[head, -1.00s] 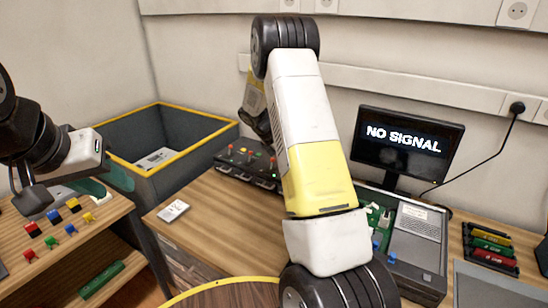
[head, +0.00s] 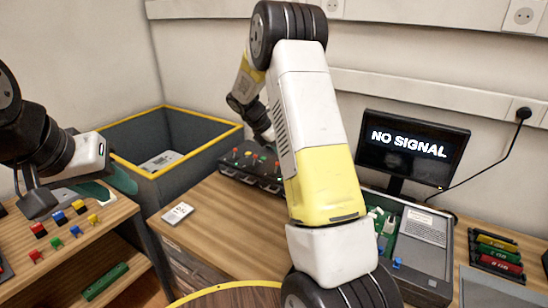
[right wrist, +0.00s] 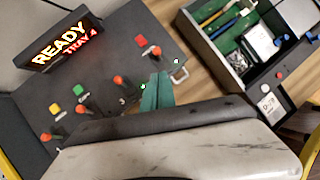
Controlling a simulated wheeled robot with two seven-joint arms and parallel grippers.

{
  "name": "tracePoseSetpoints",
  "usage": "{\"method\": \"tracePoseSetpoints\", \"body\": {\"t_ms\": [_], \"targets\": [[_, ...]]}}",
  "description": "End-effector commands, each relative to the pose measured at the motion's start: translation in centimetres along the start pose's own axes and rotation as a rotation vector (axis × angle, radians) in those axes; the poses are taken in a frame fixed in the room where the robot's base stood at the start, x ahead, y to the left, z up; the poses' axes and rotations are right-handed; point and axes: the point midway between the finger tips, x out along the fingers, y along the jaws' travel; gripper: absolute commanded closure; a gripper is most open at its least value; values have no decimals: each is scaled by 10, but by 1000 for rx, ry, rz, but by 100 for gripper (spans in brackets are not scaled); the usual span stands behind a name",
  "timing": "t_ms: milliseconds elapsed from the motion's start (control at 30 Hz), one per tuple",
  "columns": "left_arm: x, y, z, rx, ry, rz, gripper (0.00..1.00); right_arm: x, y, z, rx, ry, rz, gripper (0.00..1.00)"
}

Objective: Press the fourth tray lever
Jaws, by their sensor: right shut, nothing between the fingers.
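The dark tray console (head: 236,174) stands at the back left of the desk, with a row of orange-knobbed levers. In the right wrist view its display (right wrist: 68,43) reads "READY TRAY 4". The lever by the mark 3 (right wrist: 119,80) stands left of my right gripper (right wrist: 160,80). The end lever (right wrist: 155,51), past the one marked 3, is just above the green fingertips. The fingers are shut and empty, close to the console; I cannot tell whether they touch the lever. My left gripper (head: 75,195) is over the shelf at left; its jaw opening is unclear.
A grey yellow-rimmed bin (head: 200,150) stands left of the console. The open equipment case (head: 424,238) and the "NO SIGNAL" monitor (head: 412,145) are on the desk at right. Small coloured parts (head: 77,230) lie on the shelf. A white card (head: 178,213) lies on the desk.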

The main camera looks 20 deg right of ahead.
Motion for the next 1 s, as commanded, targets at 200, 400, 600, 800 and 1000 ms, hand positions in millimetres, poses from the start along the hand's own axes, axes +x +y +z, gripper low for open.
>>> {"method": "tracePoseSetpoints", "body": {"t_ms": [200, 400, 600, 800, 1000], "targets": [[0, 0, 0, 0, 0, 0, 64, -44, 4, 8, 0, 1, 3, 100], [0, 0, 0, 0, 0, 0, 64, -62, 5, 11, -1, 1, 0, 100], [0, 0, 0, 0, 0, 0, 64, -65, 5, 11, -1, 1, 0, 100], [0, 0, 0, 0, 0, 0, 64, -65, 4, 12, 2, 2, 1, 100], [0, 0, 0, 0, 0, 0, 64, -89, -20, 14, 152, 65, 45, 100]]}}
